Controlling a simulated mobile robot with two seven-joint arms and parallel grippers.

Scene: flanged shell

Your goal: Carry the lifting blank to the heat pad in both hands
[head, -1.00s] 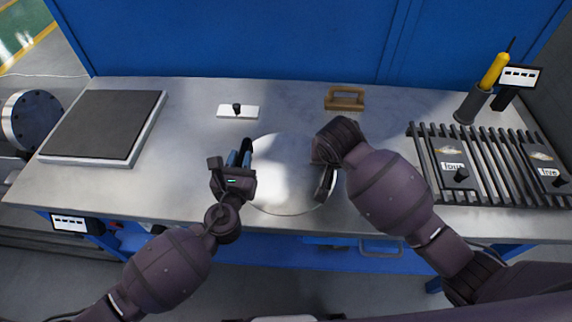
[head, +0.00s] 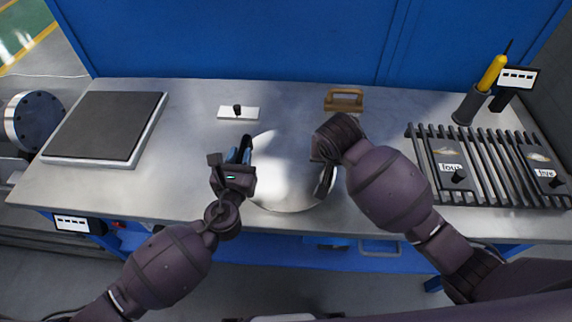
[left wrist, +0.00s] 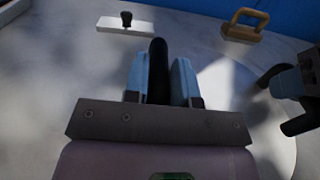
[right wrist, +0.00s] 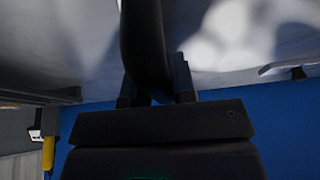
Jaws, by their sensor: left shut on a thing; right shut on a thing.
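The blank is a wide, round, pale metal disc (head: 285,195) at the front middle of the bench, between my two grippers. My left gripper (head: 240,158) is shut on a black handle at its left side; the handle (left wrist: 157,62) stands between the blue fingers in the left wrist view. My right gripper (head: 325,180) is shut on the right-side handle, partly hidden by my arm; this dark handle (right wrist: 143,35) also shows in the right wrist view. I cannot tell whether the disc touches the bench. The heat pad appears to be the dark square plate (head: 108,125) at left.
A white plate with a black knob (head: 238,112) and a wooden handle (head: 344,100) lie behind the disc. A slatted rack (head: 490,165) with labelled plates and a cup with a yellow tool (head: 473,105) stand at right. The bench between disc and pad is clear.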

